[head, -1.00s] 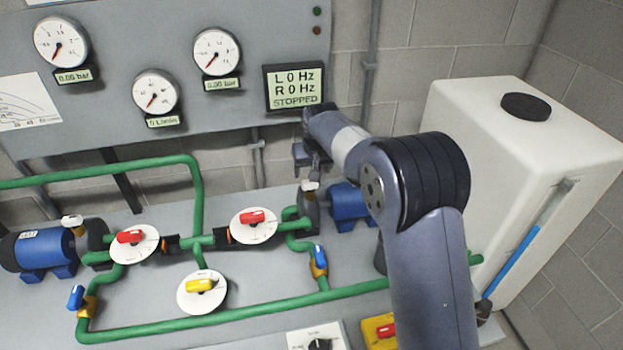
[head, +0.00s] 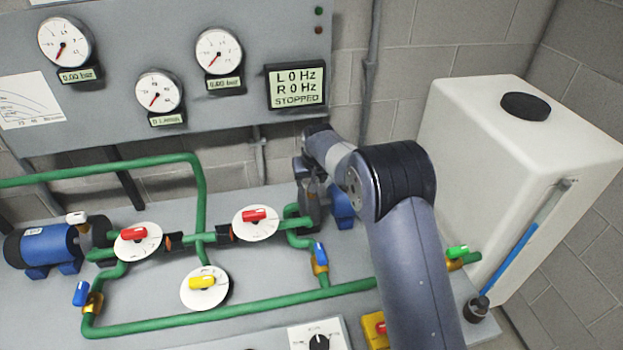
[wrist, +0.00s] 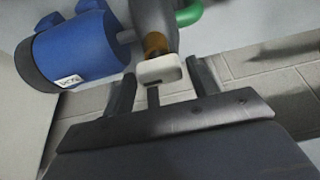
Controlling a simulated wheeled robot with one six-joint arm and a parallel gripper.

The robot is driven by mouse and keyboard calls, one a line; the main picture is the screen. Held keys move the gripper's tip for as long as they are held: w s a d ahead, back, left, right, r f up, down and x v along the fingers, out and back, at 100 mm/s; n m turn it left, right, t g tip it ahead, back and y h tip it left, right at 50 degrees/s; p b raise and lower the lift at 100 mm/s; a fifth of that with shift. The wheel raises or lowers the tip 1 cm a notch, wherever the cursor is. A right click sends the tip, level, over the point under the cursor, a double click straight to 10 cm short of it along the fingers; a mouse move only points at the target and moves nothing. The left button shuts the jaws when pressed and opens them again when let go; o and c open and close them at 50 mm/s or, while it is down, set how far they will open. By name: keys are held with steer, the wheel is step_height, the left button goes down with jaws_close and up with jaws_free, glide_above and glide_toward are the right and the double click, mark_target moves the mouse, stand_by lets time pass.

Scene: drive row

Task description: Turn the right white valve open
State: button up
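The right white valve (wrist: 160,70) shows in the wrist view as a small white handle on a brass-coloured fitting, by the right pump. My gripper (head: 309,182) is over the right pump's front end in the head view, where it hides this valve. In the wrist view its two dark fingers stand apart, one on each side of the white handle. I cannot tell whether they touch it. The right blue pump motor (head: 343,205) is partly hidden by my arm; it also shows in the wrist view (wrist: 80,50).
Red valves (head: 254,215) and a yellow valve (head: 202,283) sit on the green pipes left of my gripper. A blue-handled valve (head: 320,257) is just below it. The display (head: 296,86) reads STOPPED. A white tank (head: 500,150) stands at the right.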

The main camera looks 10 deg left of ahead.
steer(key=c, duration=0.7)
steer(key=shift+n, duration=0.3)
steer(key=n+y+b, duration=0.1)
steer(key=n+b, duration=0.1)
steer(key=shift+w+d+f+n+g, duration=0.1)
steer(key=shift+n+g, duration=0.2)
steer(key=shift+n, duration=0.1)
steer(key=n, duration=0.2)
steer(key=n+g+y+b, duration=0.1)
steer(key=n, duration=0.1)
steer(key=shift+w+n+g, duration=0.1)
steer(key=shift+n+g, duration=0.2)
steer(key=n+g, duration=0.1)
steer(key=n, duration=0.1)
steer(key=n+g+p, duration=0.1)
steer(key=n, duration=0.2)
steer(key=shift+w+r+y, duration=0.15)
steer(key=shift+r+y, duration=0.05)
steer(key=shift+y, duration=0.1)
steer(key=n+g+p, duration=0.1)
steer(key=n+p, duration=0.1)
steer(key=n, duration=0.1)
steer(key=shift+p, duration=0.4)
steer(key=shift+w+n+g+p, duration=0.1)
steer(key=shift+n+g+p, duration=0.2)
steer(key=shift+n+p, duration=0.45)
steer(key=shift+f+n, duration=0.1)
steer(key=shift+n, duration=0.25)
